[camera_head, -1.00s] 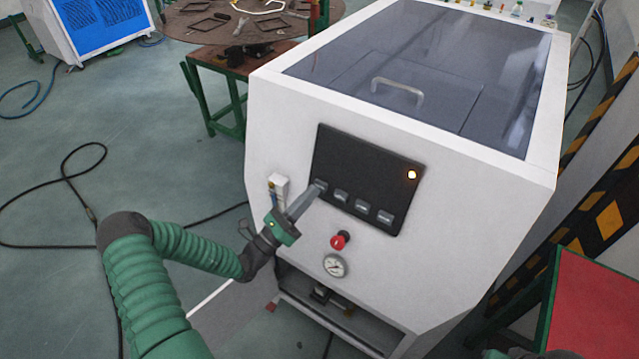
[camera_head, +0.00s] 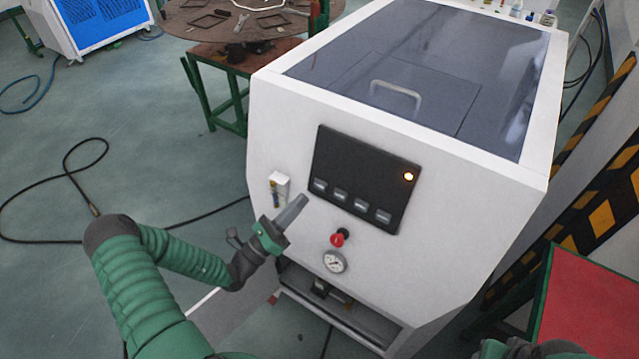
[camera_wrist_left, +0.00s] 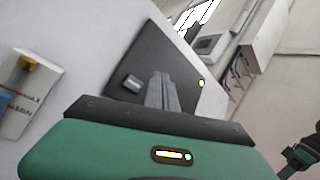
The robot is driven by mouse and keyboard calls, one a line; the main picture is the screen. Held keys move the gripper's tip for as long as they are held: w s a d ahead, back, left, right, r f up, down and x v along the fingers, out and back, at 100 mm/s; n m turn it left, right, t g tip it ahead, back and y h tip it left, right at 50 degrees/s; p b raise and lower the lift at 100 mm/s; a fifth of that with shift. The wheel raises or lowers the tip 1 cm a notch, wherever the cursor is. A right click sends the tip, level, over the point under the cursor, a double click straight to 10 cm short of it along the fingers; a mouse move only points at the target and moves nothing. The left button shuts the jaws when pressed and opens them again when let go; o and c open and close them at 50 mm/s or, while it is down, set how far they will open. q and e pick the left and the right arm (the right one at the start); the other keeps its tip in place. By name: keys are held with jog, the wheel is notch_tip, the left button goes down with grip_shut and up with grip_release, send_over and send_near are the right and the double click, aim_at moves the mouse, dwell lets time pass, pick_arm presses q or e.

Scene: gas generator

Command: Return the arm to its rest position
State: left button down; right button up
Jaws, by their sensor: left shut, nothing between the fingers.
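My left arm (camera_head: 150,280) comes in from the lower left in the head view. Its gripper (camera_head: 303,201) is shut and empty, in front of the white generator cabinet (camera_head: 450,230), just below and left of the black button panel (camera_head: 365,180). The fingertips are apart from the panel's leftmost button (camera_head: 319,185). In the left wrist view the closed fingers (camera_wrist_left: 163,85) point toward the dark panel (camera_wrist_left: 150,60). A small part of my right arm (camera_head: 535,350) shows at the bottom right edge; its fingers cannot be made out.
A lit amber lamp (camera_head: 408,176), a red knob (camera_head: 338,239) and a gauge (camera_head: 334,261) are on the cabinet front. A red-topped table (camera_head: 590,305) stands at the right. A black cable (camera_head: 50,240) lies on the open floor at left.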

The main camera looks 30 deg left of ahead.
dwell(0.6)
pick_arm(q)
jog(key=s+d+f+m+g+h, duration=0.1)
jog(key=s+d+m+g+h, duration=0.1)
jog(key=d+m+g+h, duration=0.35)
jog(key=s+d+f+m+g+h, duration=0.1)
jog(key=s+d+m+g+h, duration=0.15)
jog(key=d+m+g, duration=0.5)
jog(key=s+d+f+m+g+y, duration=0.3)
jog(key=s+m+g+y, duration=0.1)
jog(key=s+m+g, duration=0.25)
jog(key=s+d+f+m+g+y, duration=0.35)
jog(key=s+m+g, duration=0.2)
jog(key=s, duration=0.25)
jog(key=w+a+r+m+t+y, duration=0.5)
jog(key=a+r+m+y, duration=0.1)
jog(key=m, duration=0.6)
jog(key=shift+w+a+y+p, duration=0.2)
jog(key=shift+a+y+p, duration=0.25)
jog(key=shift+y, duration=0.6)
